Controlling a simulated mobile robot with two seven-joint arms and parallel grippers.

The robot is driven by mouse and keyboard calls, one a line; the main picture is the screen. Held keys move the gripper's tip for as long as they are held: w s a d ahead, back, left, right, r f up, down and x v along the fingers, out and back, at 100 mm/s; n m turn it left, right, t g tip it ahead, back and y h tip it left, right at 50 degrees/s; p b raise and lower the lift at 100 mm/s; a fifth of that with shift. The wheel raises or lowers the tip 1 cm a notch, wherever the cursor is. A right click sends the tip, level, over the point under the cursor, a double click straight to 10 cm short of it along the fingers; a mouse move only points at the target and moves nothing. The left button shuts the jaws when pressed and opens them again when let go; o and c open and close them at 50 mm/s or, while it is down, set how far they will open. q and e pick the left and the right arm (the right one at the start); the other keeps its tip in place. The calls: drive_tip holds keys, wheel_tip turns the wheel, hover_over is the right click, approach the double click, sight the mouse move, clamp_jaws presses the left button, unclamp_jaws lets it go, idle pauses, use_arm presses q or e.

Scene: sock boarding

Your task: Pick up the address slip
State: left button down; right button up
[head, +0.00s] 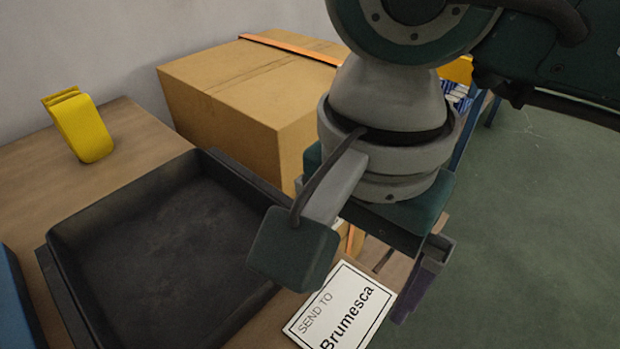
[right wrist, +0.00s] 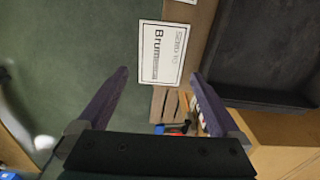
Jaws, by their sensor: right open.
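The address slip (head: 340,308) is a white card with a black border, printed "SEND TO Brumesca". It lies at the table's right edge beside the dark tray and appears to stick out past that edge over the floor. In the right wrist view the slip (right wrist: 163,45) is ahead of my right gripper (right wrist: 160,75), its near end between the two purple fingertips. The gripper is open and empty. In the head view my right gripper (head: 405,300) is just right of the slip, partly hidden by its wrist. My left gripper is not in view.
A black tray (head: 62,262) fills the near table. A cardboard box (head: 225,95) with an orange strap stands behind it. A yellow folded object (head: 82,128) sits at the back left, and a blue object (head: 18,310) at the left edge. Green floor (head: 540,210) lies open at right.

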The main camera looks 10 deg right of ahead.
sight(342, 312)
drive_tip(key=f, duration=0.5)
drive_tip(key=shift+s+a+f, duration=0.1)
drive_tip(key=shift+a+f, duration=0.05)
drive_tip(key=shift+a, duration=0.15)
drive_tip(key=shift+c, duration=0.2)
drive_tip(key=c, duration=0.9)
